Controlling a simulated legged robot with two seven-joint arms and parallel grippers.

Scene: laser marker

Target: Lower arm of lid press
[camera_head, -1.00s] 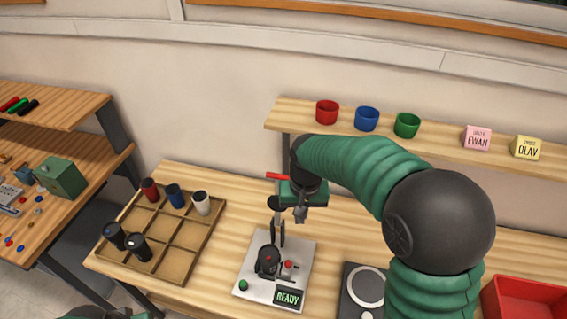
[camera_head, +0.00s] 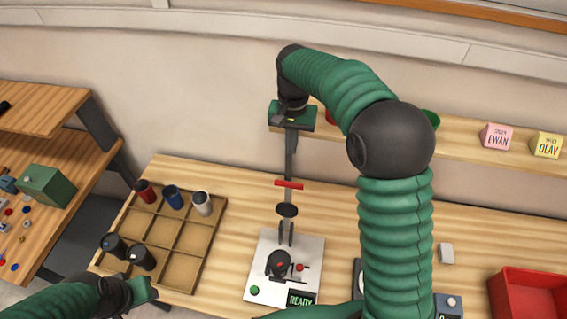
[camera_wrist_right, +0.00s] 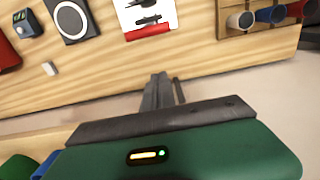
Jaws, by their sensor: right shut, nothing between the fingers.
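The lid press (camera_head: 313,252) stands on the table as a pale plate with a dark round seat, a green button and a READY display. Its arm (camera_head: 288,198) is raised, with a red handle (camera_head: 289,184) on top and a dark disc below it. My right gripper (camera_head: 291,178) is shut and empty, its fingers pointing down just above or behind the red handle; contact cannot be told. In the right wrist view the red handle (camera_wrist_right: 148,31) lies beyond the closed fingers (camera_wrist_right: 160,82). My left gripper (camera_head: 146,291) is at the lower left, its jaw unclear.
A wooden compartment tray (camera_head: 220,228) with several cups is left of the press. A back shelf (camera_head: 460,143) holds cups and name blocks. A red bin (camera_head: 525,292) is at the right. My right arm hides part of the table and shelf.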

